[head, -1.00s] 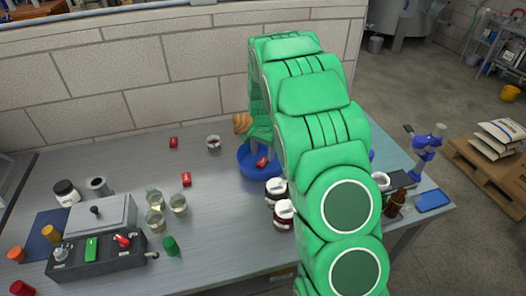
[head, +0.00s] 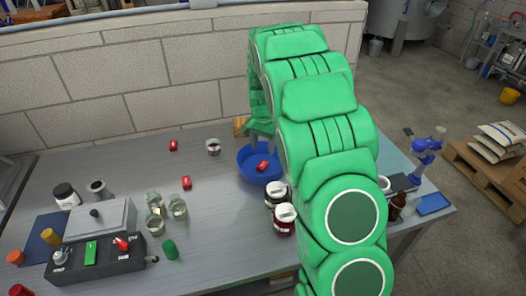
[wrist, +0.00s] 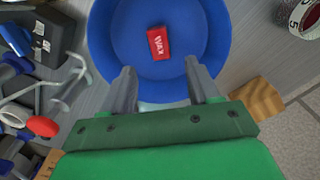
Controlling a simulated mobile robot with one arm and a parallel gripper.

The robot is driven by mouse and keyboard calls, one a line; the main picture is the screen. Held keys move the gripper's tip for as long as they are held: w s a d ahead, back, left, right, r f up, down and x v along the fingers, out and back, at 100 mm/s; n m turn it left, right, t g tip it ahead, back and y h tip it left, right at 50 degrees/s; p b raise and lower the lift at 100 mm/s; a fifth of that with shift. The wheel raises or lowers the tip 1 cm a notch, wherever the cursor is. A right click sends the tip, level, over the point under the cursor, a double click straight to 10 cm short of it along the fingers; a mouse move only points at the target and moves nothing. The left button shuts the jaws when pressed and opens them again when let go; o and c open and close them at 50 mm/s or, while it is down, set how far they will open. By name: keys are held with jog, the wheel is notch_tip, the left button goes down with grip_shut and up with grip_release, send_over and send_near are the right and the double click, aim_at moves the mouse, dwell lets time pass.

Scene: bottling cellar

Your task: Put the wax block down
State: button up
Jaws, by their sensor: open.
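A red wax block (head: 262,166), marked "Wax" in the wrist view (wrist: 158,43), lies inside a blue bowl (head: 247,160) on the bench. The bowl's blue wall (wrist: 103,45) surrounds it in the wrist view. My gripper (wrist: 160,88) is open, its two grey fingers spread apart near the bowl's rim. Nothing is between the fingers, and the block is clear of them. In the head view my green arm covers much of the gripper and the bowl's right edge.
Two more red blocks (head: 173,145) (head: 186,182) lie left of the bowl. Dark jars with white lids (head: 284,214) stand close in front of it. Several glass jars (head: 178,206) and a control box (head: 95,253) occupy the left.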

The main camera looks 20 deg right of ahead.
notch_tip(320, 180, up, 2)
jog(key=shift+r, duration=0.25)
jog(key=s+a+r+n, duration=0.2)
jog(key=s+r, duration=0.4)
jog(key=s, duration=0.4)
jog(key=s+a+r+n, duration=0.1)
jog(key=s+r+n, duration=0.1)
jog(key=s+r, duration=0.6)
jog(key=s+a+n+g, duration=0.1)
jog(key=s+a+n, duration=0.2)
jog(key=s, duration=2.6)
jog(key=shift+s+a+f+n+g, duration=0.15)
jog(key=shift+f+n+g, duration=0.25)
jog(key=shift+n, duration=0.6)
dwell(1.9)
